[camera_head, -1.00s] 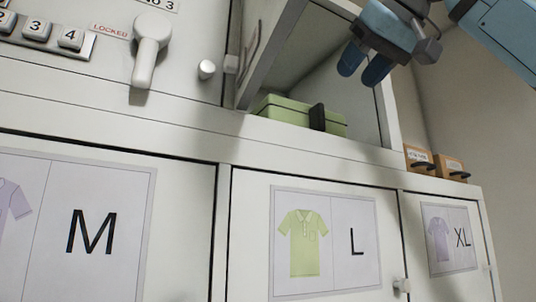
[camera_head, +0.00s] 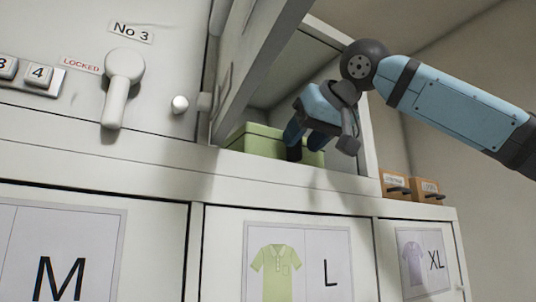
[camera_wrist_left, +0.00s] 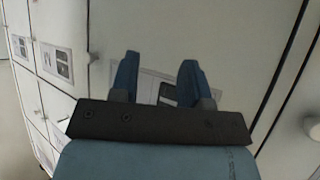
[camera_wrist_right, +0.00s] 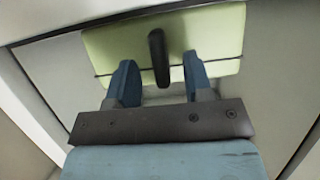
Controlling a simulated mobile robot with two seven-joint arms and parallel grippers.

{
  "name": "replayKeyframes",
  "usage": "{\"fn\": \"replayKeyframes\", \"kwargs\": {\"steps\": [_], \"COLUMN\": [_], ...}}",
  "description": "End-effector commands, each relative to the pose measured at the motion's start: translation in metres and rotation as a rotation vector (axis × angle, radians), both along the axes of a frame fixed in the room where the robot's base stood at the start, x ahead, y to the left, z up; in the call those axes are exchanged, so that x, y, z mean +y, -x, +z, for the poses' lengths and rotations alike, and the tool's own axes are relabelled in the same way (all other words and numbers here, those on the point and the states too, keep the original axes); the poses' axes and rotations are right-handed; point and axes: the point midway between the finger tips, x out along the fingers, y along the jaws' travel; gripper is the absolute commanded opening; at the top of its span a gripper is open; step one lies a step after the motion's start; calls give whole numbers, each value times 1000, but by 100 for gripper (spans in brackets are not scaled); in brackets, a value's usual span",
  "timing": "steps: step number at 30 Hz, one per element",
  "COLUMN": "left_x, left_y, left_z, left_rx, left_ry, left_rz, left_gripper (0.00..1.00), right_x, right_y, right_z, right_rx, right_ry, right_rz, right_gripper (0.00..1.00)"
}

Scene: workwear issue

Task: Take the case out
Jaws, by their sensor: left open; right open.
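The green case (camera_head: 258,139) lies in an open compartment above the L door in the head view. In the right wrist view the case (camera_wrist_right: 205,40) shows its front face with an upright black handle (camera_wrist_right: 158,57). My right gripper (camera_head: 303,143) is at the compartment opening, in front of the case. Its open fingers (camera_wrist_right: 160,84) point at the case, one on each side of the handle's lower end. I cannot tell whether they touch it. My left gripper (camera_wrist_left: 158,75) is open and empty, facing white cabinet doors. It is not in the head view.
The compartment's door (camera_head: 252,62) stands open on the left of the opening. A white lever (camera_head: 122,88) beside a LOCKED label and a small knob (camera_head: 180,104) are further left. Two orange-brown boxes (camera_head: 396,183) sit on the ledge at right.

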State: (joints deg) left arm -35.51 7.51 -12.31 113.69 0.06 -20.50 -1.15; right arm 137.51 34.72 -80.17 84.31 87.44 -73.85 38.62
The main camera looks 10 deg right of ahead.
Motion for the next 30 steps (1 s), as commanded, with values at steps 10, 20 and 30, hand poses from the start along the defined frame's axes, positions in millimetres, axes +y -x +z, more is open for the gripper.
{"fn": "replayKeyframes", "kwargs": {"steps": [10,20,30], "left_x": [1,1,1], "left_y": [4,7,3], "left_z": [1,0,1], "left_rx": [8,13,6], "left_ry": [-2,1,1], "left_rz": [5,6,7], "left_gripper": [43,43,43], "right_x": [5,4,4], "right_y": [-13,-13,-12], "right_z": [-6,-6,-2], "right_rx": [-1,0,-1], "right_ry": [0,0,-1], "right_rz": [0,0,0], "right_gripper": [47,0,0]}}
